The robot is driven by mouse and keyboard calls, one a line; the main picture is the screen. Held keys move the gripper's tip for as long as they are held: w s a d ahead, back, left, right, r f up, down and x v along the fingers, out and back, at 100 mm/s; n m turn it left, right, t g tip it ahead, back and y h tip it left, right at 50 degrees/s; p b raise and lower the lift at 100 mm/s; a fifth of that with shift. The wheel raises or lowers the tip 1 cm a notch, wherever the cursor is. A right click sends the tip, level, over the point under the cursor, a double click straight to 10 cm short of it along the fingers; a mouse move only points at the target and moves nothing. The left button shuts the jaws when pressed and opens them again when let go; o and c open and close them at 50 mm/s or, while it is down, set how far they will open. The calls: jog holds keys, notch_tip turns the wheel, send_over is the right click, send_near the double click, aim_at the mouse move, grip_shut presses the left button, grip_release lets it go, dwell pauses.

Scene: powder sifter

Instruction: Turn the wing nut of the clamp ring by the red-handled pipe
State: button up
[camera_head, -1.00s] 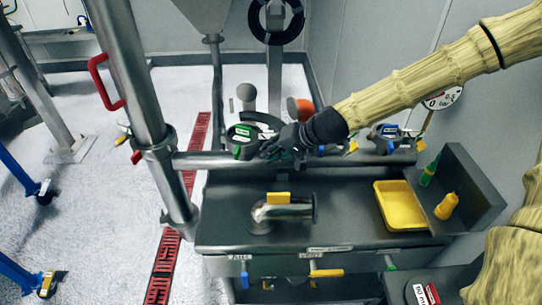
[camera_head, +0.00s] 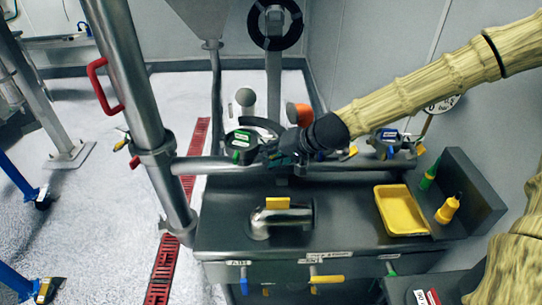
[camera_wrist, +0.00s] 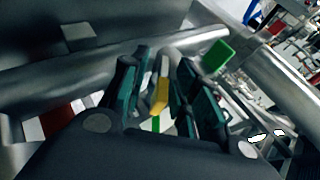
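The red-handled pipe (camera_head: 130,75) is a thick steel upright at the left of the head view, with a red handle (camera_head: 100,85) on its side. A clamp ring (camera_head: 154,152) goes around it where a horizontal pipe meets it. A small red part (camera_head: 134,162) sticks out there; I cannot tell if it is the wing nut. My gripper (camera_head: 272,150) is right of the ring, over the horizontal pipe beside a green-tagged part (camera_head: 240,142). In the wrist view my gripper (camera_wrist: 160,65) has its fingers apart. A yellow tag (camera_wrist: 160,95) shows between them; contact is unclear.
The dark bench (camera_head: 340,200) holds a steel elbow (camera_head: 285,217) with a yellow tag, a yellow tray (camera_head: 402,210) and a yellow bottle (camera_head: 448,209). A blue-tagged part (camera_head: 387,137) is behind. The floor (camera_head: 100,220) at left has a red grate (camera_head: 163,265).

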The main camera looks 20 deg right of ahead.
notch_tip(320, 180, up, 8)
jog(key=shift+a+r, duration=0.1)
jog(key=shift+a, duration=0.05)
jog(key=shift+r, duration=0.9)
jog(key=shift+d, duration=0.2)
